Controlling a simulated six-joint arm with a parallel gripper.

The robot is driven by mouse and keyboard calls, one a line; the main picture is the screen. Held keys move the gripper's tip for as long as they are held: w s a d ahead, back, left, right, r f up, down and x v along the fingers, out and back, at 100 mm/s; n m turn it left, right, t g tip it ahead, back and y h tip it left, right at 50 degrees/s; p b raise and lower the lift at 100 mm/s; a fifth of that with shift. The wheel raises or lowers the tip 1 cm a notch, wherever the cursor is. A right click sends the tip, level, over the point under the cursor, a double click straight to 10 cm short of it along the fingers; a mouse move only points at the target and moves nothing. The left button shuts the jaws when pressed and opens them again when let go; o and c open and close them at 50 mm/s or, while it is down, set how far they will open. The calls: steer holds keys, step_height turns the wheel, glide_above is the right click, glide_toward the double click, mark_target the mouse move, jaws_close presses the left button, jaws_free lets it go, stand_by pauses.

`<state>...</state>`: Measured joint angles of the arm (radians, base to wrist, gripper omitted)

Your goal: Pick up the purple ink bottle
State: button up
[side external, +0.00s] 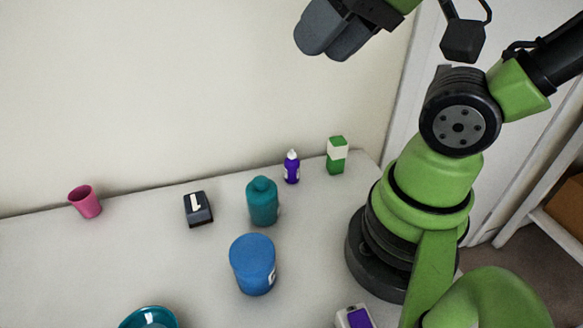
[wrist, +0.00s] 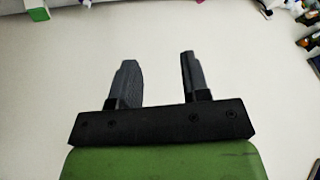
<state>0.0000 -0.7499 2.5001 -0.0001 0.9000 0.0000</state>
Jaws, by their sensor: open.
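The purple ink bottle (side external: 291,167) stands upright near the back edge of the table in the side external view. It is small, with a white tip and a pale label. My gripper (side external: 335,45) is high above the table, near the top of that view, well apart from the bottle. In the wrist view my gripper (wrist: 158,75) has its two fingers spread with nothing between them. I cannot make out the purple bottle for certain in the wrist view.
A green and white box (side external: 337,155) stands just right of the bottle. A teal bottle (side external: 262,203) and a blue container (side external: 253,265) stand nearer the front. A black item (side external: 198,209) and a pink cup (side external: 85,202) are to the left. A teal bowl (side external: 150,317) is at the front.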

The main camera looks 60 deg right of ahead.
steer(key=o, duration=0.4)
steer(key=n+g+h, duration=0.2)
steer(key=n+g, duration=0.5)
steer(key=n, duration=0.1)
glide_above(292, 153)
steer(key=w, duration=0.1)
step_height(292, 153, down, 18)
steer(key=f, duration=0.5)
steer(key=shift+d+f, duration=0.15)
steer(key=shift+d, duration=0.05)
steer(key=shift+s+f, duration=0.2)
steer(key=shift+f, duration=1.25)
steer(key=shift+s+f, duration=0.2)
steer(key=shift+f, duration=1.2)
